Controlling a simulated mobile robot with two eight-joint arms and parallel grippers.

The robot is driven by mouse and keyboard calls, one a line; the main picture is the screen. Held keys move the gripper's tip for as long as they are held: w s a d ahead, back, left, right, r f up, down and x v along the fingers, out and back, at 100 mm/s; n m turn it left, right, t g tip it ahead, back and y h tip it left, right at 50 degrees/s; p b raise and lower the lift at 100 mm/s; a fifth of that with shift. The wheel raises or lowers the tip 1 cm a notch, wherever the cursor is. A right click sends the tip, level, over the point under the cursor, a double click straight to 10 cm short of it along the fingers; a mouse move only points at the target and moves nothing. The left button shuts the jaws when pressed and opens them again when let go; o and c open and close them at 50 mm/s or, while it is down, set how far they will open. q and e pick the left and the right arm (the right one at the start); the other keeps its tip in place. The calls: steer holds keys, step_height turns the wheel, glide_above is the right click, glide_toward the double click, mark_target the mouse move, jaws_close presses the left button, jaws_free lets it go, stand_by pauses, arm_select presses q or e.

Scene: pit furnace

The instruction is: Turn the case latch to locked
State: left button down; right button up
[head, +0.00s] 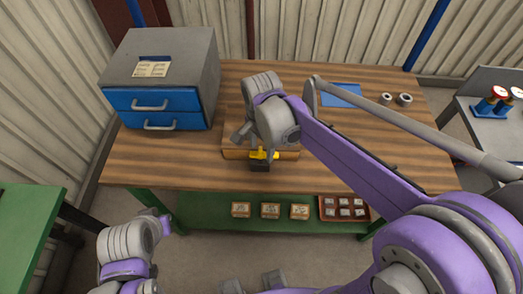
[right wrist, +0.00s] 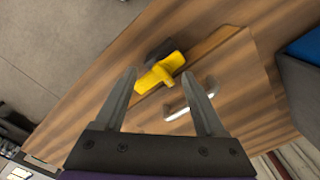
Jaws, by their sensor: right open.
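The wooden case (head: 232,152) sits on the workbench near its front edge, largely covered by my right arm. Its yellow latch (head: 264,154) is on the front side, with a dark part below it. My right gripper (head: 246,134) is just above and left of the latch in the head view. In the right wrist view the latch (right wrist: 160,74) shows between the tips of the open, empty right gripper (right wrist: 158,76); I cannot tell how far beyond the tips it is. Part of my left arm shows at the lower left; its jaws are not clear.
A grey cabinet with blue drawers (head: 160,100) stands on the workbench (head: 350,150) at the left. A blue sheet (head: 341,95) and two rings (head: 396,99) lie at the right. Small boxes (head: 270,211) sit on the green lower shelf (head: 215,222). A metal handle (right wrist: 190,97) is near the latch.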

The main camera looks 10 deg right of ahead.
steer(key=shift+f, duration=0.95)
steer(key=shift+c, duration=0.4)
jaws_close()
